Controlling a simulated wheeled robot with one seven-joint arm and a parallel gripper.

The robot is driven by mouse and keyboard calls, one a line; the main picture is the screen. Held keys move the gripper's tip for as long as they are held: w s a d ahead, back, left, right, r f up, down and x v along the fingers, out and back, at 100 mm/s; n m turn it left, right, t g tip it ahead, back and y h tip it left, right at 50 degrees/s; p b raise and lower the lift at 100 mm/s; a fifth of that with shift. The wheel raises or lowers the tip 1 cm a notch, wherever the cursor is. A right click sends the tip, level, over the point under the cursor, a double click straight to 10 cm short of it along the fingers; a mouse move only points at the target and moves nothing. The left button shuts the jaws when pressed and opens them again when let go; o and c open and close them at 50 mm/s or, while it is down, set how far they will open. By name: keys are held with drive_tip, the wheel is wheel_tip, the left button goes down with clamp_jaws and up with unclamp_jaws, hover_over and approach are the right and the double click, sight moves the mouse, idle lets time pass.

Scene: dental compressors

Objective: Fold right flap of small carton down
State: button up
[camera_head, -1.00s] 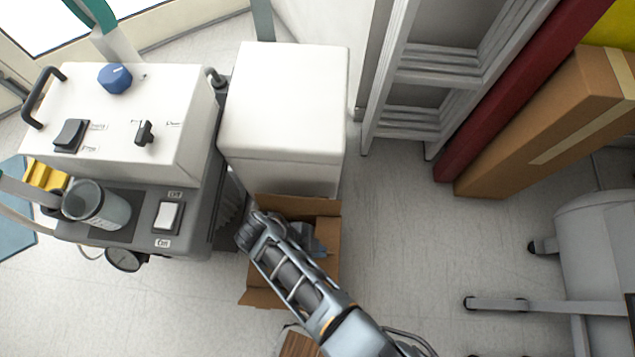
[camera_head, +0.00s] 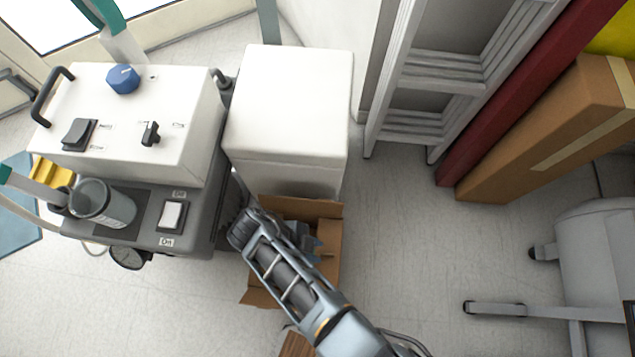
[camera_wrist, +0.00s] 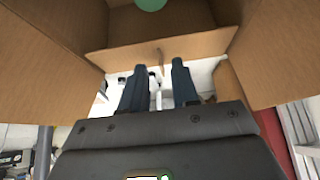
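The small brown carton (camera_head: 332,262) stands open on the floor, below the white box, in the head view. Its back flap (camera_head: 300,207) is raised, and a flap (camera_head: 262,298) sticks out at the lower left. My arm covers much of the carton. In the wrist view, carton walls or flaps rise at left (camera_wrist: 45,60) and right (camera_wrist: 280,60), with a flap edge (camera_wrist: 160,48) across the middle. My gripper (camera_wrist: 160,75) has its two dark fingers apart with nothing held, close to that middle edge. I cannot tell whether they touch it.
The white box (camera_head: 288,105) stands right behind the carton, and the compressor unit (camera_head: 125,125) is to its left. A ladder (camera_head: 430,80) and a large cardboard box (camera_head: 545,130) lean at the right. The floor (camera_head: 400,230) right of the carton is clear.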

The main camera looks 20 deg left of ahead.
drive_tip(key=shift+p+v, duration=0.6)
drive_tip(key=shift+v, duration=1.95)
